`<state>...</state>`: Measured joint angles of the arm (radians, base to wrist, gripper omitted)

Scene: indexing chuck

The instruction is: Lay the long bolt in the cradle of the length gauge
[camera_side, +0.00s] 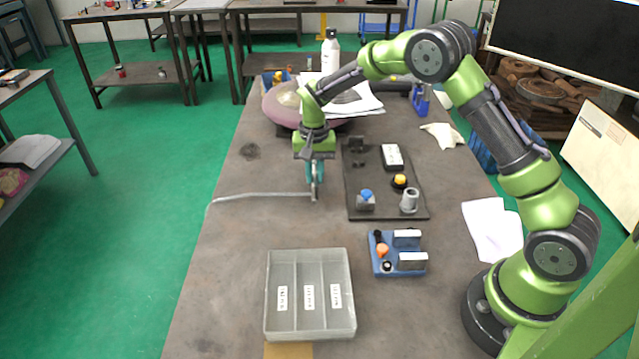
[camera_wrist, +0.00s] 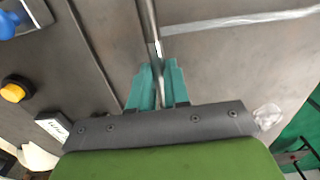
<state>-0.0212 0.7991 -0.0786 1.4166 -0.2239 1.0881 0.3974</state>
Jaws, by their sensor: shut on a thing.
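My gripper (camera_side: 316,182) hangs over the table, left of the black plate. In the wrist view its teal fingers (camera_wrist: 158,82) are shut on a long thin grey metal shaft, which I take for the long bolt (camera_wrist: 149,28). It runs out from between the fingertips to the top edge of that view; its ends are not clear.
The black plate (camera_side: 362,212) carries a blue-knobbed block (camera_side: 366,200), a yellow button (camera_side: 400,180), a grey cylinder (camera_side: 409,200) and a white-topped box (camera_side: 392,157). A three-compartment tray (camera_side: 310,252) stands at the front. A pale strip (camera_side: 255,195) crosses the table leftward.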

